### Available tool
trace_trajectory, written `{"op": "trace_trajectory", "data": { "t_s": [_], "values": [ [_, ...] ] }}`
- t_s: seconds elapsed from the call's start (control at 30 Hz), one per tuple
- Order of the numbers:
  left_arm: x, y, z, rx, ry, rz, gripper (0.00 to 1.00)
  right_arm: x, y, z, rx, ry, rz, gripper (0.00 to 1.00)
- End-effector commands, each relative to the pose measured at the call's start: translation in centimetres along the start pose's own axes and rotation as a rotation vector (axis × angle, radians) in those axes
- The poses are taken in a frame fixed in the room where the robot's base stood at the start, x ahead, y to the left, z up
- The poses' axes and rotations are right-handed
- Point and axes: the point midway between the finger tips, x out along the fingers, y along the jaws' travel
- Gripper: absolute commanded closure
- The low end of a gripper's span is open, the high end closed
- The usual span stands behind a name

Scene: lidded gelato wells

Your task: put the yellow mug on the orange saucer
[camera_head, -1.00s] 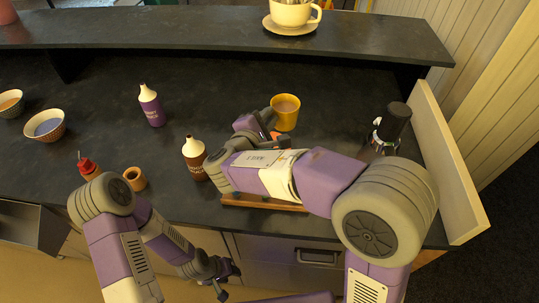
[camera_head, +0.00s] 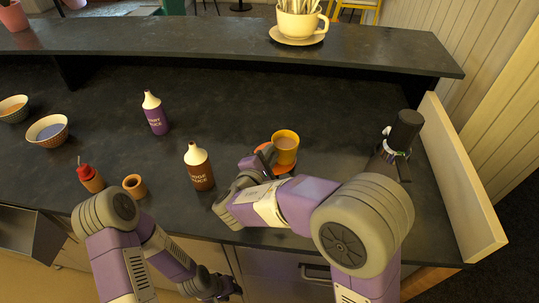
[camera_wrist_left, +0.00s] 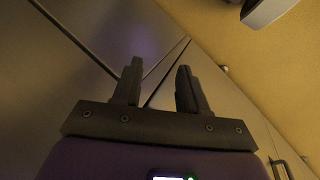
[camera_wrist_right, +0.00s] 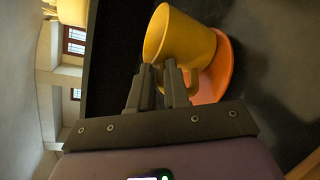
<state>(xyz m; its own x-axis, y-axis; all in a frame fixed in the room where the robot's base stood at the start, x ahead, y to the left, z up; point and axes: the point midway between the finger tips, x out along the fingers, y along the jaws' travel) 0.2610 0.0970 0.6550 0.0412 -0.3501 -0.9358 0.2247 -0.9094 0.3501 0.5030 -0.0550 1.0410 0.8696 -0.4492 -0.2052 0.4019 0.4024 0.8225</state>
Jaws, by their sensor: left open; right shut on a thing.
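The yellow mug (camera_head: 285,146) is over the orange saucer (camera_head: 277,168) at the middle right of the dark counter. In the right wrist view, my right gripper (camera_wrist_right: 160,72) is shut on the handle of the mug (camera_wrist_right: 178,42). The orange saucer (camera_wrist_right: 222,72) shows beneath and beside the mug there. I cannot tell whether the mug's base touches the saucer. In the head view, my right arm covers part of the saucer and most of the right gripper. My left gripper (camera_wrist_left: 157,82) is open and empty, low in front of the cabinet fronts.
A brown sauce bottle (camera_head: 199,168) stands left of my right gripper, with a purple bottle (camera_head: 155,114) farther back. A red-topped bottle (camera_head: 89,178), a wooden cup (camera_head: 134,186) and bowls (camera_head: 47,130) are left. A dark-topped container (camera_head: 401,135) stands right. The counter behind the mug is clear.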

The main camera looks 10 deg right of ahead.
Motion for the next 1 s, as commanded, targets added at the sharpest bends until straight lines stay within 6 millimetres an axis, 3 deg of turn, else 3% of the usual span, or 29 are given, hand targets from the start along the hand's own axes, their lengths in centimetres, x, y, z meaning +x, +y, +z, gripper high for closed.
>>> {"op": "trace_trajectory", "data": {
  "t_s": [0.23,0.27,0.4,0.8,1.0],
  "values": [
    [0.5,-0.2,0.0,0.000,0.000,0.000,0.57,0.1,-0.2,-0.2,0.002,-0.001,0.002,1.00],
    [0.4,-0.1,0.0,0.000,0.000,0.000,0.57,0.1,-0.2,-0.1,0.001,0.000,0.000,0.79],
    [0.3,-0.1,0.0,0.000,0.000,0.000,0.57,0.1,-0.1,-0.1,0.001,0.000,0.000,0.58],
    [-0.2,0.1,0.0,0.000,0.000,0.000,0.57,-0.1,0.2,0.1,0.000,0.000,0.000,0.58],
    [-0.4,0.2,0.0,0.000,0.000,0.000,0.57,-3.9,0.2,0.0,0.000,0.004,0.004,0.58]
  ]
}}
